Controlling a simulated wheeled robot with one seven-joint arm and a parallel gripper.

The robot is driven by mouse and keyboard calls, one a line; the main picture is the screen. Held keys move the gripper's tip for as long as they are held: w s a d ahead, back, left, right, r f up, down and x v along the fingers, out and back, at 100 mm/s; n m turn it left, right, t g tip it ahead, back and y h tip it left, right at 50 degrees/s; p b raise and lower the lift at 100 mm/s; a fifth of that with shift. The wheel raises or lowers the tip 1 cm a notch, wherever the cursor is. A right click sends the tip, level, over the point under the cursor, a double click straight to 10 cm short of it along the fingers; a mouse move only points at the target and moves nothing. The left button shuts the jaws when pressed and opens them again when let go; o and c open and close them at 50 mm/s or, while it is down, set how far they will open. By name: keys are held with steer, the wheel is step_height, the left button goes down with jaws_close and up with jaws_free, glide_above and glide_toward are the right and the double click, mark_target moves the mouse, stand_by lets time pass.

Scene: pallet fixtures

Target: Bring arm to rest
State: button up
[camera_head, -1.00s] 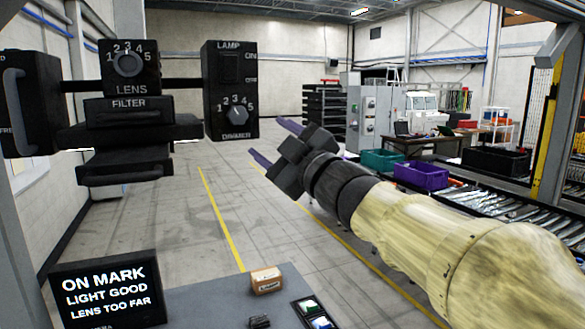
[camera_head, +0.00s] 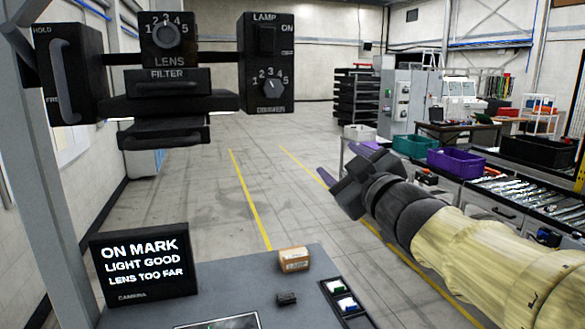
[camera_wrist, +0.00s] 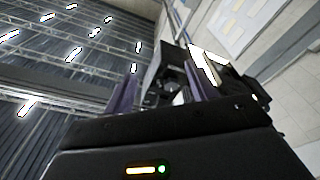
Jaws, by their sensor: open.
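My gripper (camera_head: 342,164) is at the right of the middle in the head view, with my arm reaching in from the lower right. Its two purple fingers are apart and nothing is between them. It is in free air, to the right of the black fixture with the lens dial (camera_head: 167,34), the filter slot (camera_head: 155,83) and the lamp and dimmer box (camera_head: 266,62). In the wrist view the two purple fingers (camera_wrist: 165,95) stand apart, with a dark boxy part of the fixture (camera_wrist: 168,72) beyond them.
A screen (camera_head: 145,262) reads "ON MARK, LIGHT GOOD, LENS TOO FAR". A small cardboard box (camera_head: 293,260) and a small black block (camera_head: 286,298) lie on the grey bench top (camera_head: 225,285). Purple (camera_head: 455,160) and green (camera_head: 413,145) bins stand by the roller conveyor at right.

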steer(key=s+d+f+m+g+h, duration=0.1)
steer(key=d+f+m+g+h, duration=0.25)
steer(key=f, duration=0.95)
steer(key=s+d+f+m+g+h, duration=0.1)
steer(key=d+f+m+g+h, duration=0.2)
steer(key=f, duration=0.9)
steer(key=s+a+f+m+g, duration=0.1)
steer(key=s+f+m+g, duration=0.3)
steer(key=s+f+g, duration=0.5)
steer(key=s+f, duration=0.6)
steer(key=f, duration=0.1)
steer(key=shift+a+f, duration=0.15)
steer(key=shift+a, duration=0.1)
